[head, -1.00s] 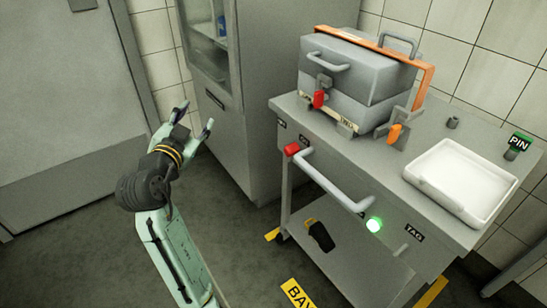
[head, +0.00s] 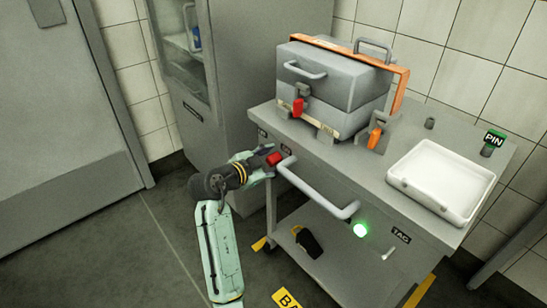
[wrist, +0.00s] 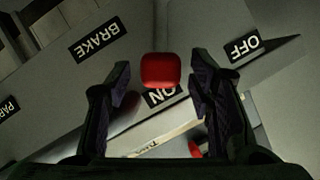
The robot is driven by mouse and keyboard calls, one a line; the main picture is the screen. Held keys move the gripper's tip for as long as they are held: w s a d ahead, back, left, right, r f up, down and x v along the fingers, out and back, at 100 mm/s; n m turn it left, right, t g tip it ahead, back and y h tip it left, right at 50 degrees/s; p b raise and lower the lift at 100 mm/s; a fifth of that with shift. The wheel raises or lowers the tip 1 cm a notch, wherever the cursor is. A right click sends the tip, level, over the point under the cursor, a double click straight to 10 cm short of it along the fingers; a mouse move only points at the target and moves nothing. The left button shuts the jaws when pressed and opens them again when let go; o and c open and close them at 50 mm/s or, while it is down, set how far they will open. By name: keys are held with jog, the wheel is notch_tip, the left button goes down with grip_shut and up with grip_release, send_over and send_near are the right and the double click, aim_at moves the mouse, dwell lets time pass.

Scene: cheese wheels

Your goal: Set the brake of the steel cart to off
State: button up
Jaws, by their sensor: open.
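The steel cart (head: 400,200) stands at the right in the head view. Its red brake knob (head: 273,158) sits at the left end of the cart's front, by the push handle. In the wrist view the red knob (wrist: 160,70) is just beyond and between my open fingertips, by the ON label (wrist: 160,97). The OFF label (wrist: 245,46) is to its right and the BRAKE label (wrist: 97,40) to its left. My gripper (wrist: 161,80) is open around the line of the knob; contact cannot be told. In the head view my gripper (head: 264,165) reaches the knob from the left.
A grey case (head: 335,85) with red and orange latches stands on the cart, beside a white tray (head: 440,180). The grey handle (head: 315,190) juts out close right of my gripper. A cabinet (head: 215,90) stands behind.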

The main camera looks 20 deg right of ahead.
jog(key=shift+w+d+f, duration=0.15)
jog(key=shift+w+d, duration=0.15)
jog(key=shift+d, duration=0.2)
grip_shut()
dwell(0.3)
